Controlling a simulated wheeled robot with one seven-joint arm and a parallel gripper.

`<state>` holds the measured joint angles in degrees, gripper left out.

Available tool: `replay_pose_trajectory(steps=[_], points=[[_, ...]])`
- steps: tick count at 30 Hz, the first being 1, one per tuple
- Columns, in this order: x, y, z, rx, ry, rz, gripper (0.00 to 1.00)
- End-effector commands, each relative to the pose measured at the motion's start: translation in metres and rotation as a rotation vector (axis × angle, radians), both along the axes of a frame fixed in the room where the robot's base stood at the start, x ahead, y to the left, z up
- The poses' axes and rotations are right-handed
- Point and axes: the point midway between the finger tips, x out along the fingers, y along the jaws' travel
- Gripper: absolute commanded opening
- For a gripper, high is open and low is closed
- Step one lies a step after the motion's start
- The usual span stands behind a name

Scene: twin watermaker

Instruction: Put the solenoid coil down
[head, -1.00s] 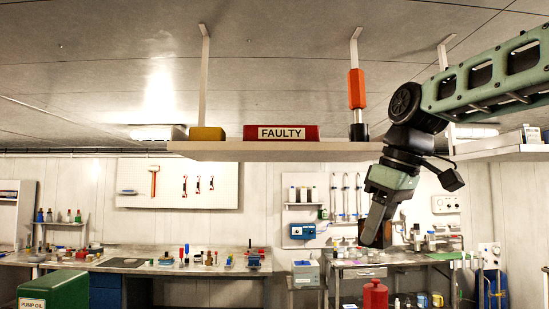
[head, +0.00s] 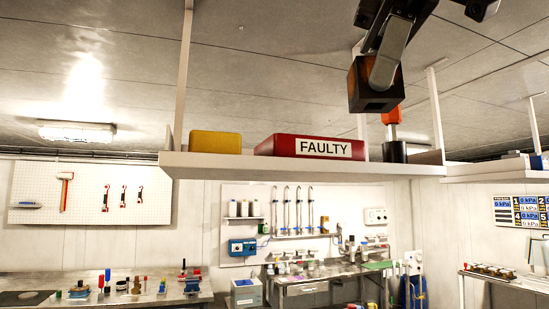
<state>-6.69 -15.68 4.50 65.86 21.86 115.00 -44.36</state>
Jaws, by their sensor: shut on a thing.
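My gripper (head: 386,62) is at the top of the head view, shut on the solenoid coil (head: 372,103). The coil is a dark block with brown sides and an opening in its lower face. Part of the coil is hidden by a gripper finger.
A yellow box (head: 215,142) sits left of the FAULTY box. An orange and black cylindrical tool (head: 394,150) stands at the shelf's right end. Thin hanger posts (head: 437,110) rise to the ceiling. Workbenches (head: 150,302) with small items stand below.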

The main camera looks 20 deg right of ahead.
Motion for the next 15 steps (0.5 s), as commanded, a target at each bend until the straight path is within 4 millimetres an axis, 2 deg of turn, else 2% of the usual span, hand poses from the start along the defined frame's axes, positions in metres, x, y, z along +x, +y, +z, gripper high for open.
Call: replay_pose_trajectory(steps=[5,15], points=[[0.033,-0.001,0.001,0.000,0.005,0.001,0.07],[0.121,0.000,0.006,0.000,0.006,0.001,0.07]])
